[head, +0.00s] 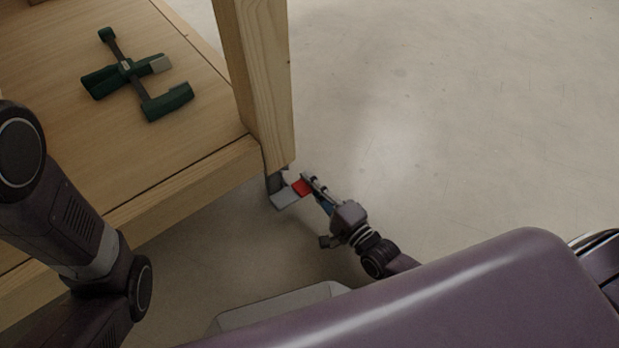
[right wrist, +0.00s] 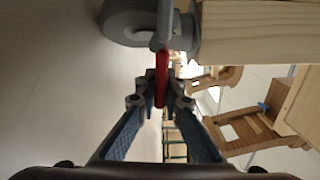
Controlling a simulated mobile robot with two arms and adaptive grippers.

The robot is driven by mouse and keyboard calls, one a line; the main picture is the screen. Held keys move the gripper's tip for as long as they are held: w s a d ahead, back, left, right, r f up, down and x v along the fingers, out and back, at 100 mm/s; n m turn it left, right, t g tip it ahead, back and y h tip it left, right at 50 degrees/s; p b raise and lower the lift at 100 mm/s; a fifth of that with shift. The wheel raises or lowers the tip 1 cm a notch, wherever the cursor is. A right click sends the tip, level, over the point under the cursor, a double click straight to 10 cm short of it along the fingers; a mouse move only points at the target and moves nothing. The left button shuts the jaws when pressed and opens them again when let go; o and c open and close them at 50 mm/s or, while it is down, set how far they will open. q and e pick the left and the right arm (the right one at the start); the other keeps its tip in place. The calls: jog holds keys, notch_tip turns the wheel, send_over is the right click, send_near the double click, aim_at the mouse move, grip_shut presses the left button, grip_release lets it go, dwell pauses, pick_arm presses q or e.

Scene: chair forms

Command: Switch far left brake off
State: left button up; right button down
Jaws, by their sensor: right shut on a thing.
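A red brake pedal (head: 301,187) sticks out from a grey caster (head: 285,198) under the wooden corner post (head: 264,85). My right gripper (head: 311,184) is at the pedal, low near the floor. In the right wrist view, the red pedal (right wrist: 162,68) runs between the two fingertips (right wrist: 161,90), and the gripper is shut on it. The grey caster wheel (right wrist: 130,20) is just beyond, beside the post (right wrist: 255,30). My left arm shows at the left of the head view, but its gripper is out of view.
A dark green clamp (head: 137,80) lies on the wooden shelf (head: 60,140). The pale floor (head: 450,110) to the right of the post is clear. Wooden chair parts (right wrist: 245,130) show in the background of the right wrist view.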

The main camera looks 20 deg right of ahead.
jog(key=n+p, duration=0.1)
jog(key=r+n+p, duration=0.1)
jog(key=shift+r+n+p, duration=0.25)
jog(key=shift+n+p, duration=0.05)
jog(key=shift+p, duration=0.05)
jog(key=shift+s+a+r+n+p, duration=0.1)
jog(key=shift+a+n+p, duration=0.05)
jog(key=shift+n+p, duration=0.5)
jog(key=c, duration=2)
grip_release()
jog(key=shift+c, duration=0.2)
jog(key=v, duration=1.2)
